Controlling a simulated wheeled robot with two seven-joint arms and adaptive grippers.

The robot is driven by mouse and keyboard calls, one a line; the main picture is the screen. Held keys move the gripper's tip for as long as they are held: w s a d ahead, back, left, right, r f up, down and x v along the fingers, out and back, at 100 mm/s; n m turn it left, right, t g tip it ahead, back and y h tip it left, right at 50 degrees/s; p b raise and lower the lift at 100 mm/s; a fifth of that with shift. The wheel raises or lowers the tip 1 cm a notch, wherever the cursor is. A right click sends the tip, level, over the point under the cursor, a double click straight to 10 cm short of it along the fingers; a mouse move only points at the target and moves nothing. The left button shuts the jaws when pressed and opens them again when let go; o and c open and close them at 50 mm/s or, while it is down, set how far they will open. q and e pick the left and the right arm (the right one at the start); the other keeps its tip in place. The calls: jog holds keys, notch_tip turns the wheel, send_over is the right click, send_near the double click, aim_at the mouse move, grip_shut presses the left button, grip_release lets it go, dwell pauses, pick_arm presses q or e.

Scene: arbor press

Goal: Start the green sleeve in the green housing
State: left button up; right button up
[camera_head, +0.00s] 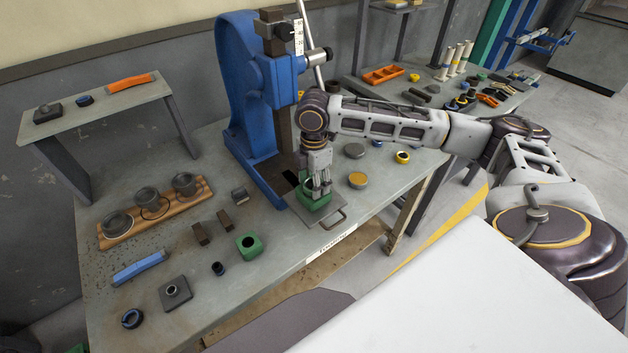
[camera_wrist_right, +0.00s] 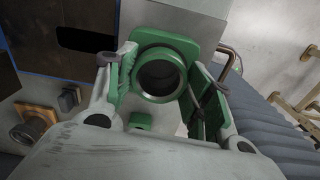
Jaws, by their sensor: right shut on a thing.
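My right gripper (camera_head: 320,192) points down over the press plate and is shut on the green sleeve (camera_wrist_right: 160,98), a short ring with a dark bore and a grey rim. It also shows in the wrist view (camera_wrist_right: 160,85), with a finger on each side of the sleeve. The green housing (camera_head: 313,203) sits on the plate right below the fingers; in the wrist view its flat green body (camera_wrist_right: 165,38) shows behind the sleeve. The fingers hide where sleeve and housing meet, so I cannot tell whether the sleeve has entered the bore. My left gripper is out of view.
The blue arbor press (camera_head: 237,90) stands just behind and left of my gripper. The press plate (camera_head: 298,207) has a handle at its front. Another green block with a hole (camera_head: 249,246) lies left on the bench. A yellow-topped disc (camera_head: 358,180) lies to the right.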

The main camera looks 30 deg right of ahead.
jog(key=shift+f, duration=0.2)
dwell(0.4)
jog(key=o, duration=1.2)
jog(key=shift+o, duration=0.2)
notch_tip(320, 180, up, 12)
jog(key=shift+f, duration=0.1)
dwell(0.5)
